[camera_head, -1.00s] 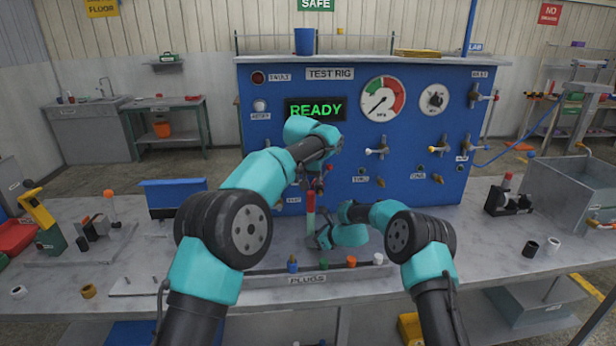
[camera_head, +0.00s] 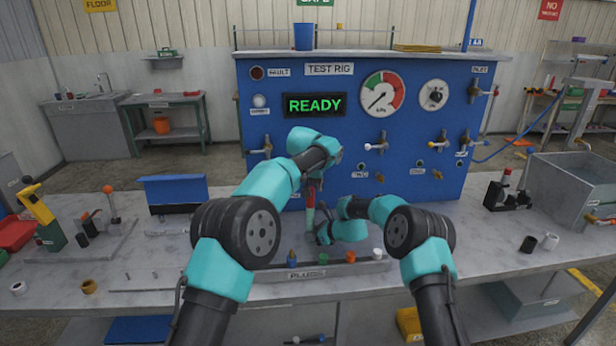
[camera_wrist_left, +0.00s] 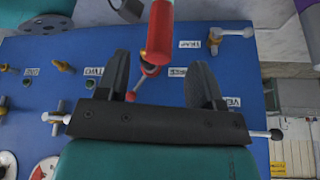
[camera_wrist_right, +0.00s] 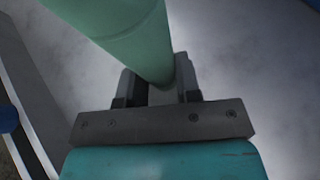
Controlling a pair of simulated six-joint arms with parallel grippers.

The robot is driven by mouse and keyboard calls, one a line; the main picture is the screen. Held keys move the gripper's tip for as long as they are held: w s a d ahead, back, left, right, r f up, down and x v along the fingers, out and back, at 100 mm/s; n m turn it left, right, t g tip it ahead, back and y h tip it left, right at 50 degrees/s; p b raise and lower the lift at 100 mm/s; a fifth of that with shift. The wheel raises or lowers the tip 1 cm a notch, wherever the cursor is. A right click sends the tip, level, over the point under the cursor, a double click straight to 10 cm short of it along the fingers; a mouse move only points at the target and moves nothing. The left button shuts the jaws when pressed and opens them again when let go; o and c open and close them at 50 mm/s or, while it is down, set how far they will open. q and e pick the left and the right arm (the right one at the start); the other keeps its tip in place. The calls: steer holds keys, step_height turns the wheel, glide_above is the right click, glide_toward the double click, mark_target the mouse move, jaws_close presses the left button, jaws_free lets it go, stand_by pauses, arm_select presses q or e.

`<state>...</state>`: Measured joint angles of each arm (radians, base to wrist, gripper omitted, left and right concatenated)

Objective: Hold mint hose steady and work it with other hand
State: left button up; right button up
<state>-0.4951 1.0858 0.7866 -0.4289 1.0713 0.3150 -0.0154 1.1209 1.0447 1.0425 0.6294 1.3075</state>
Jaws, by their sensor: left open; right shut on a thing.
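The mint hose (camera_wrist_right: 130,35) rises from my right gripper (camera_wrist_right: 160,88), which is shut on it. It fills the upper part of the right wrist view. In the head view the hose (camera_head: 310,217) is small and stands roughly upright in front of the blue rig, with a red upper section. My left gripper (camera_head: 314,181) is above it, pointing down. In the left wrist view the left fingers (camera_wrist_left: 160,75) are open, and the red section (camera_wrist_left: 159,32) shows beyond and between their tips, seemingly ungripped. The exact gap is unclear. My arms partly hide the hose.
The blue test rig (camera_head: 410,130) with protruding valves stands close behind the grippers; its screen reads READY. A plug rack (camera_head: 306,273) with several coloured plugs is in front. A grey bin (camera_head: 575,185) stands at right.

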arm_select(q)
steer(key=shift+x, duration=3)
steer(key=shift+c, duration=0.4)
steer(key=c, duration=1)
steer(key=shift+o, duration=0.2)
steer(key=shift+r, duration=0.1)
steer(key=shift+r, duration=0.85)
steer(key=shift+r, duration=2.3)
arm_select(e)
steer(key=o, duration=0.8)
